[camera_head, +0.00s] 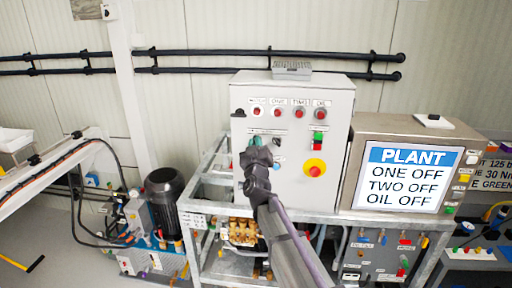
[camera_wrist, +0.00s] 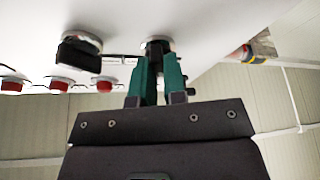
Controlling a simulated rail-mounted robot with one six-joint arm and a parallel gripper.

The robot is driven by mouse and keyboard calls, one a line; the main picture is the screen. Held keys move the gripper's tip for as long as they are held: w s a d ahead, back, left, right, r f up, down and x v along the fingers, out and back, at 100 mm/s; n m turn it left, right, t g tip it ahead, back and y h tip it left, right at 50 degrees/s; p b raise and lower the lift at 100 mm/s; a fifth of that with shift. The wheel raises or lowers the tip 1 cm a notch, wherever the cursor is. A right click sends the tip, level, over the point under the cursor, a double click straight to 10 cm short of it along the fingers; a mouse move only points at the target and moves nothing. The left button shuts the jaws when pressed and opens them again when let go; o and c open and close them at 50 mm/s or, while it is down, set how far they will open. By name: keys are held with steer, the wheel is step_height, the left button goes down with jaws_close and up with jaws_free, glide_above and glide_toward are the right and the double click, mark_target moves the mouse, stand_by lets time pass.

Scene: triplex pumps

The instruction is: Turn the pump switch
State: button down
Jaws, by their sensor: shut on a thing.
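The pump switch (camera_wrist: 158,42) is a rotary knob with a silver ring on the pale control box (camera_head: 330,112). My gripper (camera_wrist: 159,72) has its green fingers shut on this knob in the wrist view. In the head view my gripper (camera_head: 254,144) is at the left part of the box front and hides the held knob. A second black switch (camera_wrist: 80,52) with a silver ring sits to the left in the wrist view, apart from my fingers. Which way the held knob points is hard to see between the fingers.
A row of red lamps (camera_head: 278,112) runs above my gripper on the box. A green and red button pair (camera_head: 318,138) and a red emergency stop on yellow (camera_head: 315,167) are to the right. A screen (camera_head: 403,181) reads PLANT, ONE OFF, TWO OFF, OIL OFF.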

steer(key=shift+a+r+m+g+h+p, duration=0.1)
steer(key=shift+m+g+h+p, duration=0.2)
steer(key=shift+m+h, duration=2.05)
steer(key=shift+f+m+g+h+p, duration=0.15)
steer(key=shift+m+g+h, duration=0.45)
steer(key=shift+m, duration=3.3)
steer(key=shift+a+r+m+g+h+p, duration=0.1)
steer(key=shift+r+m+g+h+p, duration=0.15)
steer(key=shift+m+h, duration=2.15)
steer(key=shift+f+m+y, duration=0.15)
steer(key=shift+m+y, duration=0.6)
steer(key=shift+m, duration=0.2)
steer(key=shift+d, duration=0.1)
steer(key=c, duration=1.2)
jaws_free()
steer(key=b+v, duration=0.2)
steer(key=v, duration=0.9)
steer(key=shift+w+b, duration=0.1)
steer(key=shift+b, duration=0.3)
